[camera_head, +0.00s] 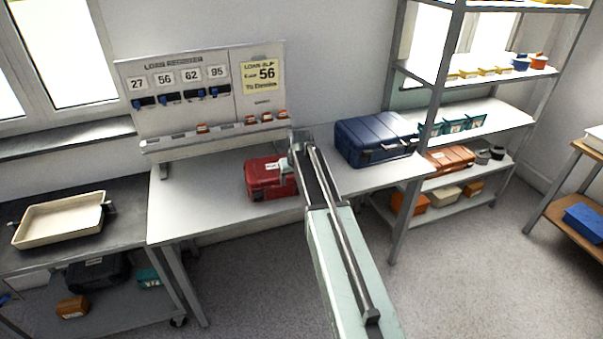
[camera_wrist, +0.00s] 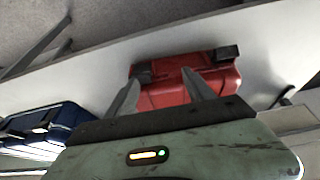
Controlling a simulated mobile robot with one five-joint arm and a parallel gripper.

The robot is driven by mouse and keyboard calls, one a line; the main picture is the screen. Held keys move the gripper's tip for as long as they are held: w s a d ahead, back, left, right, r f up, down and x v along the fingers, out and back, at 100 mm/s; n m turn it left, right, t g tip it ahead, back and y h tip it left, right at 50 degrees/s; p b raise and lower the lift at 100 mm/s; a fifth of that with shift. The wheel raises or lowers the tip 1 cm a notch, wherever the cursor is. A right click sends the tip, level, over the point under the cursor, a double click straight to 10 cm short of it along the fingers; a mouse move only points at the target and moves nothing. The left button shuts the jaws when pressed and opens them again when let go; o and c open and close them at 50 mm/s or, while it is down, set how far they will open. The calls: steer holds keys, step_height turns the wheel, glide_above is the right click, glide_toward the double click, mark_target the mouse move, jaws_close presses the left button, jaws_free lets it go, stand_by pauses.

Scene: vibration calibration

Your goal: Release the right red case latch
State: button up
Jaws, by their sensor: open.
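The red case (camera_head: 262,182) lies on the white table, its lid apparently down. In the wrist view the red case (camera_wrist: 168,97) shows beyond my fingers, with two dark latches on it. One dark latch (camera_wrist: 144,74), on the side toward the blue case, appears between my fingertips; contact cannot be told. The other dark latch (camera_wrist: 227,54) is clear of my fingers. My gripper (camera_head: 290,158) is at the right part of the red case and hides that part in the head view. In the wrist view my gripper (camera_wrist: 159,76) is open, nothing held.
A blue case (camera_head: 375,139) stands right of the red case; it shows at left in the wrist view (camera_wrist: 45,122). A cream tray (camera_head: 60,221) is on the left bench. Metal shelving (camera_head: 455,80) is at right.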

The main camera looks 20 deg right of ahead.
steer(key=d+r, duration=0.2)
steer(key=d, duration=0.2)
steer(key=shift+m, duration=0.3)
steer(key=b+x, duration=0.3)
steer(key=x, duration=0.1)
steer(key=b+x, duration=0.4)
steer(key=shift+s+d, duration=0.1)
steer(key=shift+s, duration=0.15)
steer(key=shift+r, duration=0.1)
